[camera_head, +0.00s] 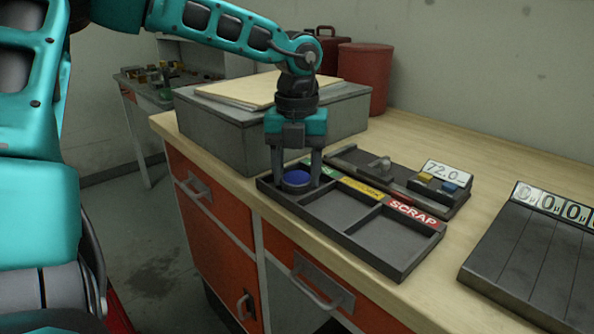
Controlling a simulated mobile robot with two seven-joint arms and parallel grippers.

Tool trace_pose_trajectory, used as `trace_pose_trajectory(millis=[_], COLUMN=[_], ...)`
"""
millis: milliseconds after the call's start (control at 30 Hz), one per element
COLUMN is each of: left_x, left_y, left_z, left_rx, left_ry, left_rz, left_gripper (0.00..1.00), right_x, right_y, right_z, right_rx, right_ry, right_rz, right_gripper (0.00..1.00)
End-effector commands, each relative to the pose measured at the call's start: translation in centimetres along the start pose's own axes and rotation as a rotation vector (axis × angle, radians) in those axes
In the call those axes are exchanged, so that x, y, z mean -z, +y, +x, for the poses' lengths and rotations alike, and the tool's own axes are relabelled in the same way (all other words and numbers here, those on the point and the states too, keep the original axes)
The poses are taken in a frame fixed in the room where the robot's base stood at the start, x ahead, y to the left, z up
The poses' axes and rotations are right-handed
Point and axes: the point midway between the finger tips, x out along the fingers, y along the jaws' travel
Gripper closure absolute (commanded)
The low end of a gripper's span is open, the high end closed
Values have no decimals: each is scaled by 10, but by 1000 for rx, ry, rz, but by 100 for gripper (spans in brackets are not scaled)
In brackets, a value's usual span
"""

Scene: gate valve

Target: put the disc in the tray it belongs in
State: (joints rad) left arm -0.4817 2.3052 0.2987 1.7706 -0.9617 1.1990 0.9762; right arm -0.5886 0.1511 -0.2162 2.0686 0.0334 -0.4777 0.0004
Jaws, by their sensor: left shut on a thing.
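A blue-topped disc (296,179) sits low in the left compartment of a dark three-part tray (372,251) on the bench. That compartment has a green label, mostly hidden behind my gripper. The middle compartment has a yellow label (366,190) and the right one a red SCRAP label (413,214); both are empty. My left gripper (296,180) points straight down into the left compartment, its fingers shut on the disc, one on each side. Whether the disc touches the compartment floor I cannot tell. My right gripper is not in view.
Behind the tray stands a dark gauge fixture (440,194) with a display reading 72.0. A slatted dark rack with a digit display (528,255) lies at the right. A grey case (222,133) and a red canister (364,78) stand behind. Bare wood lies between tray and rack.

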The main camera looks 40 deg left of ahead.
Motion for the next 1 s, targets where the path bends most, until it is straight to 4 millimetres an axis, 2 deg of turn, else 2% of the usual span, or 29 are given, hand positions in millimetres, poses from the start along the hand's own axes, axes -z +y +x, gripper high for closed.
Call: trace_pose_trajectory(millis=[233,267,333,567,700,833,1000], left_x=[0,0,0,0,0,-1,-1], left_y=[0,0,0,0,0,0,0], left_z=[2,1,1,1,-6,-28,-67], left_rx=[1,0,0,0,0,1,2], left_ry=[-2,-1,0,0,-2,-5,-6], left_rz=[0,0,0,1,0,0,0], left_gripper=[96,41,34,33,33,33,33], right_x=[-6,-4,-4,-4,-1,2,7], right_y=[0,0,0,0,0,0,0], right_z=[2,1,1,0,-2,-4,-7], right_rx=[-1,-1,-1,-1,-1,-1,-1], right_ry=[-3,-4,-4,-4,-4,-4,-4], right_rz=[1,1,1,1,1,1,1], right_gripper=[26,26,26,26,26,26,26])
